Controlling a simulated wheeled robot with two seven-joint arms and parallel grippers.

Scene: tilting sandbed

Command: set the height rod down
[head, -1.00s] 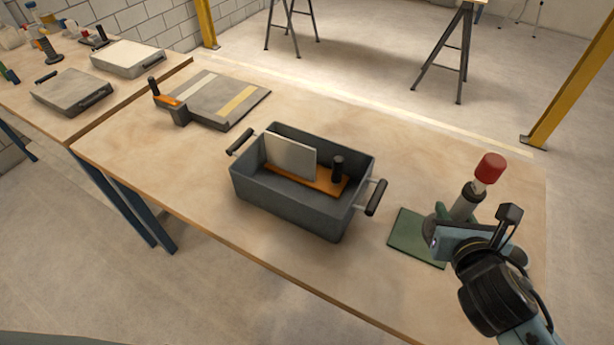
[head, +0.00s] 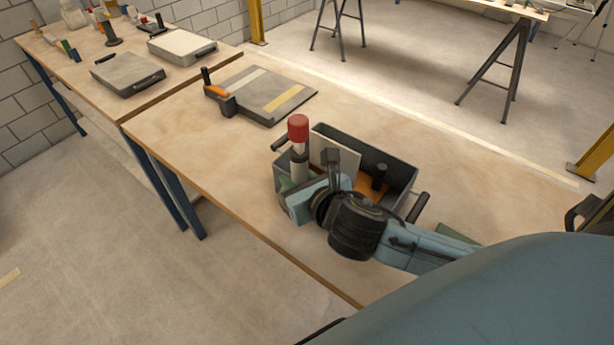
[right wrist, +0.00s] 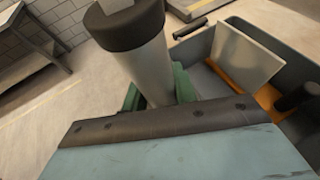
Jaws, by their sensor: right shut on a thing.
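The height rod (head: 298,152) has a red cap and a pale grey shaft, and stands about upright in my right gripper (head: 297,190). The right gripper is shut on its shaft. In the right wrist view the grey shaft (right wrist: 148,65) with its dark collar shows between green jaws (right wrist: 158,92). In the head view rod and gripper overlap the left end of a dark grey bin (head: 385,156). In the wrist view the bin lies to the right of the rod. The rod's lower end is hidden, so I cannot tell whether it touches anything. My left gripper is not in view.
The bin holds an orange plate (head: 368,188), a white upright panel (head: 333,150) and a black knob (head: 380,176). A grey board (head: 262,95) with stripes lies farther back on the bench. A green pad (head: 455,233) lies right, partly hidden. Bare bench top (head: 190,135) shows on the left.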

